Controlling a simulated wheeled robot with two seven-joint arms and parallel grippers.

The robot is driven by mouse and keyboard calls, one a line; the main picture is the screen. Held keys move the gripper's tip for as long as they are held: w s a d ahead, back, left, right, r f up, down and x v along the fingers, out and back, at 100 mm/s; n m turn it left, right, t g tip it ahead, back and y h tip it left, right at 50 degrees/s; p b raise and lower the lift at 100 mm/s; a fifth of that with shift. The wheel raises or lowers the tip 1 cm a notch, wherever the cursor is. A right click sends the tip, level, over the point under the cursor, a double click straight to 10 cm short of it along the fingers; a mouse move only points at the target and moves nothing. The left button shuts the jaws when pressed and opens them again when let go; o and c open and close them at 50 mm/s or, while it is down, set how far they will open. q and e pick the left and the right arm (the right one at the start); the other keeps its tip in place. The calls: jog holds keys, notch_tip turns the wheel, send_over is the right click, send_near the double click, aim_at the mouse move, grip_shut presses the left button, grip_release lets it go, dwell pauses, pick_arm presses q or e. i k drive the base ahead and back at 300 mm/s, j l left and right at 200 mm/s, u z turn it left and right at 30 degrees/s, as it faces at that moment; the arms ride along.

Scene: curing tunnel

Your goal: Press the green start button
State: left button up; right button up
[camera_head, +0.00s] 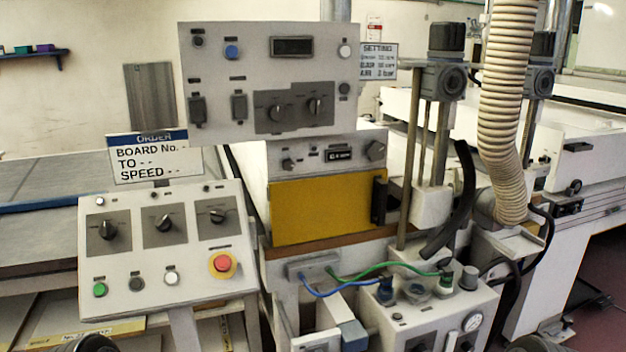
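The green button (99,289) is at the lower left of the sloped grey control panel (205,285), in the left part of the head view. A dark button (136,284) and a white button (171,278) sit to its right in the same row. A red mushroom button on a yellow ring (222,263) is at the panel's right. Nothing covers the green button. Neither gripper can be made out; only dark rounded shapes, perhaps parts of my arms, show at the bottom edge, one below the panel and one at the right.
An order sign (155,160) stands behind the panel. Above hangs a grey control box (225,70). A yellow door (320,209), a ribbed hose (504,100) and a box with blue and green tubes (440,318) are to the right. The space before the panel looks clear.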

aim_at(99, 290)
jog(key=k+j+u, duration=0.1)
jog(key=u, duration=1.05)
